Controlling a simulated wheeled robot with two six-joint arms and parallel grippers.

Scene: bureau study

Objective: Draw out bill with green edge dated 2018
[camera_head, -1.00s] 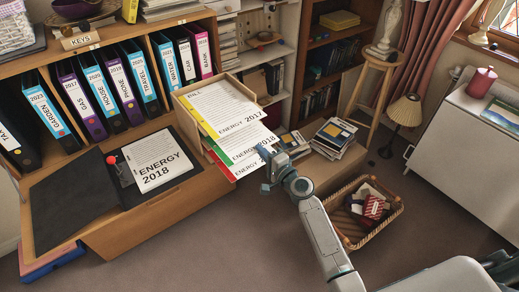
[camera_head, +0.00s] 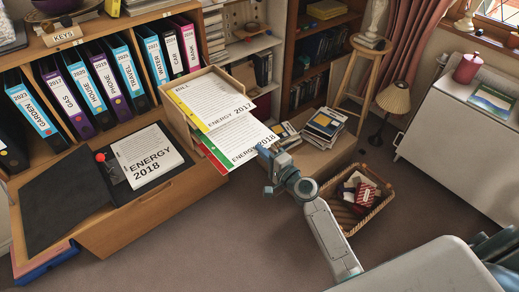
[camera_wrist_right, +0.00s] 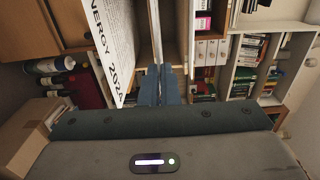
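My left gripper is out of view.
Another ENERGY 2018 sheet (camera_head: 146,157) lies on a black open folder on the desk. Binders (camera_head: 75,98) stand behind. A low box with stacked books (camera_head: 323,124) and a wicker basket (camera_head: 352,203) are at the right. Floor in front is clear.

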